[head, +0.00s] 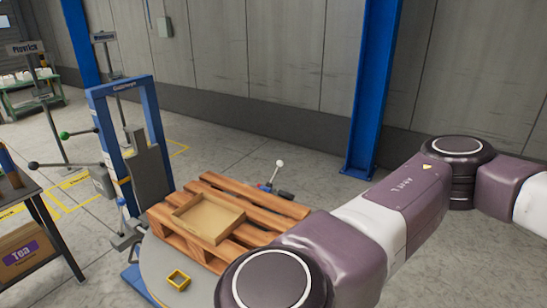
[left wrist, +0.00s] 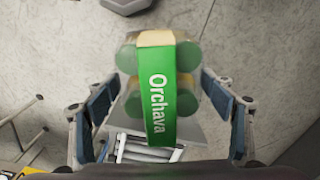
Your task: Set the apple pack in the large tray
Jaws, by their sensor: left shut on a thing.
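My left gripper (left wrist: 163,112) shows in the left wrist view, its two blue-padded fingers on either side of a pack. The pack (left wrist: 160,95) has a green band marked "Orchava" over clear wrapping with round green items inside; I take it as the apple pack. It is held above a grey floor. In the head view a shallow cardboard tray (head: 207,218), the larger of two trays, lies on a wooden pallet. No contents show in it. Neither the left gripper nor the pack is in the head view. My right gripper is out of view.
A small yellow tray (head: 178,280) sits on a grey round surface beside the pallet (head: 285,207). A blue stacker frame (head: 155,125) stands behind the pallet's left side. A table (head: 30,200) with a "Tea" box (head: 25,250) below is at left. My arm covers the right foreground.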

